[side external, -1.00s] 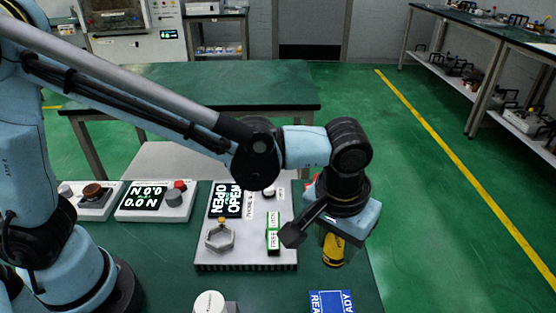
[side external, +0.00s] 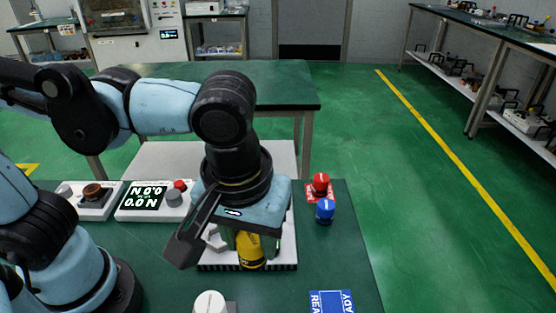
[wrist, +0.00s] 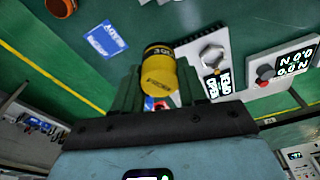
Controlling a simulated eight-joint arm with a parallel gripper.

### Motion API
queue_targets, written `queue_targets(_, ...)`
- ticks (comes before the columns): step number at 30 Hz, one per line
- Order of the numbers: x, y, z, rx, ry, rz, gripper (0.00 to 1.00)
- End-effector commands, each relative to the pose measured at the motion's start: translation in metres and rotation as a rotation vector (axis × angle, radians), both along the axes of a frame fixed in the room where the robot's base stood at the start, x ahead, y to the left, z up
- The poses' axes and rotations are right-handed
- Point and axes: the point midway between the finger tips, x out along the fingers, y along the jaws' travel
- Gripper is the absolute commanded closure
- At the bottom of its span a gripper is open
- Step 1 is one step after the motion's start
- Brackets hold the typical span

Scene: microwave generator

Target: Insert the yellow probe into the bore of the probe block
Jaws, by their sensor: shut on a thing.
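The yellow probe (side external: 250,252), with a black band, hangs below my gripper (side external: 248,238), above or in front of the white panel unit. In the wrist view the probe (wrist: 160,78) sits between the two dark green fingers of my gripper (wrist: 160,88), which are shut on it. The panel unit (side external: 285,262) has a metal hexagonal ring (wrist: 211,55) and a lit OPEN display (wrist: 218,84); my gripper hides most of it in the side view. I cannot tell which part is the probe block, and no bore is clearly visible.
Red (side external: 320,185) and blue (side external: 325,210) knobs stand right of the panel. Control boxes (side external: 155,203) stand at left. A white round part (side external: 210,303) is at the front edge, with a blue READY card (side external: 332,301) to its right. The table's right side is mostly clear.

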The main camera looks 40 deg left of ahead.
Motion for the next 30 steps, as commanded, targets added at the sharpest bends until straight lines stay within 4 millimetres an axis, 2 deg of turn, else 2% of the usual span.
queue_targets(1, -0.008, 0.011, 0.0, 0.001, 0.0, 0.043, 0.94)
queue_targets(6, -0.028, 0.037, -0.002, 0.003, -0.003, 0.174, 0.94)
queue_targets(15, -0.044, 0.058, -0.007, 0.005, -0.006, 0.288, 0.94)
queue_targets(20, -0.033, 0.07, -0.016, 0.004, -0.007, 0.3, 0.94)
queue_targets(30, 0.004, 0.111, -0.049, 0.005, -0.008, 0.3, 0.94)
